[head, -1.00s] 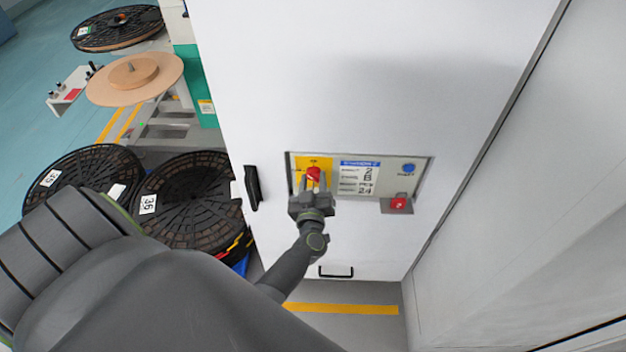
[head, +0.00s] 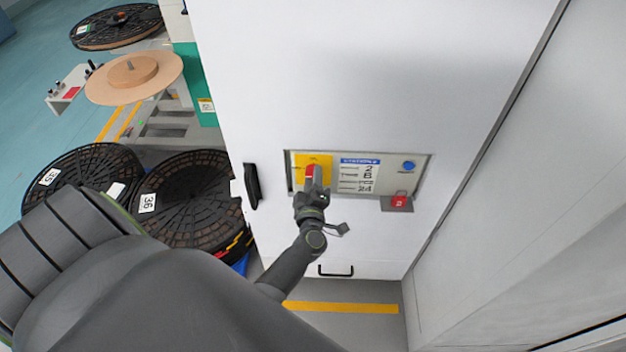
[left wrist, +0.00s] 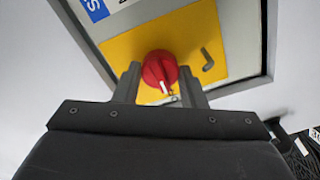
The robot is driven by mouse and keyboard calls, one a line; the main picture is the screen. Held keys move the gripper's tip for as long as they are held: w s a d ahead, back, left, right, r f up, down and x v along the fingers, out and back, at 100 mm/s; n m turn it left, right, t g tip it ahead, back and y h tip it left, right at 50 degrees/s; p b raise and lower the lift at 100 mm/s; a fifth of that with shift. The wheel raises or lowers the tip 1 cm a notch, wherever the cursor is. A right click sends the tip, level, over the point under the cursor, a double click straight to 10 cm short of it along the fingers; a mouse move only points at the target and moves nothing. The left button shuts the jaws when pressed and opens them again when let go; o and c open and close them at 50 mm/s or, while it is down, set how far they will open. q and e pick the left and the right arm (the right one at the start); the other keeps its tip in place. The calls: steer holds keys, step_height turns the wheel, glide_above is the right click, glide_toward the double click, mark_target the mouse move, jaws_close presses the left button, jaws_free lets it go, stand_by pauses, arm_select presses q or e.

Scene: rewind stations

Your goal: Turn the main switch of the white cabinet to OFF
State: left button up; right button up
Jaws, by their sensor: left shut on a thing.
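The white cabinet (head: 370,80) fills the middle of the head view. Its recessed panel carries the main switch, a red knob (head: 311,170) on a yellow plate (head: 323,160). In the left wrist view the red knob (left wrist: 160,69) sits between the two fingers, with a pale pointer mark at its lower edge. The yellow plate (left wrist: 122,48) is tilted in that view. My left gripper (head: 313,186) is shut on the knob and hides part of it in the head view. The printing around the knob is too small to read. My right gripper is not in view.
A black door handle (head: 252,186) stands left of the panel. Dark reels (head: 190,200) lie on the left. A wall closes the right side.

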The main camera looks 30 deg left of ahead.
arm_select(q)
steer(key=shift+n, duration=0.3)
steer(key=o, duration=1)
steer(key=shift+d+f, duration=0.1)
